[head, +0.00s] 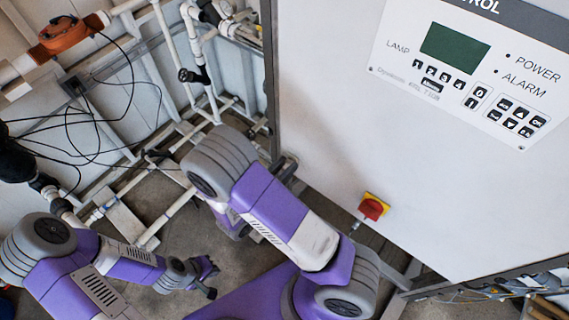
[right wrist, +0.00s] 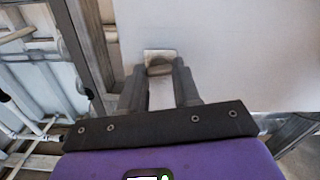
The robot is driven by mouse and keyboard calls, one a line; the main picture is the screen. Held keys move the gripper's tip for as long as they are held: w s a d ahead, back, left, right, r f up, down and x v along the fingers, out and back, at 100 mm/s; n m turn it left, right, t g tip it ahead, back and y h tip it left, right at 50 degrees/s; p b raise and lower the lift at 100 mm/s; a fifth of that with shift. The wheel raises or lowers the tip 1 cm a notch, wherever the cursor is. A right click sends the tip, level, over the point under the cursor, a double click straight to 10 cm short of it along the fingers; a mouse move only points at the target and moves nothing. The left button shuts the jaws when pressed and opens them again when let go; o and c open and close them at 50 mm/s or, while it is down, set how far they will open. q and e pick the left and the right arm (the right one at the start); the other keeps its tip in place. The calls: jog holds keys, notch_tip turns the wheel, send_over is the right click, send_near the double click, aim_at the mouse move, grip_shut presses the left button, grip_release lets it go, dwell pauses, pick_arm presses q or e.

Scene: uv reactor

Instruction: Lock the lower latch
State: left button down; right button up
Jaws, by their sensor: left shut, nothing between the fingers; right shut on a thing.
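The lower latch (right wrist: 160,55) is a small light plate with a rounded grip on the white cabinet door, seen in the right wrist view near the door's edge. My right gripper (right wrist: 158,74) has its two grey fingers on either side of the latch's grip and is shut on it. In the head view the latch and the right fingertips are mostly hidden behind my right arm, so the latch's exact turn is hard to tell. My left gripper (head: 208,277) is at the lower left of the head view, shut and empty, away from the cabinet.
The white cabinet (head: 330,120) carries a control panel (head: 460,75) and a red-yellow switch (head: 372,208). White pipes (head: 175,60), black cables and an orange fitting (head: 63,33) fill the left. An open frame with wiring (head: 500,290) is at the lower right.

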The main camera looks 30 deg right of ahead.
jog(key=shift+n+p, duration=4.85)
jog(key=shift+n, duration=2.95)
jog(key=o, duration=1.1)
jog(key=shift+c, duration=0.2)
jog(key=v, duration=0.7)
jog(key=shift+a+b, duration=0.3)
jog(key=shift+b, duration=0.15)
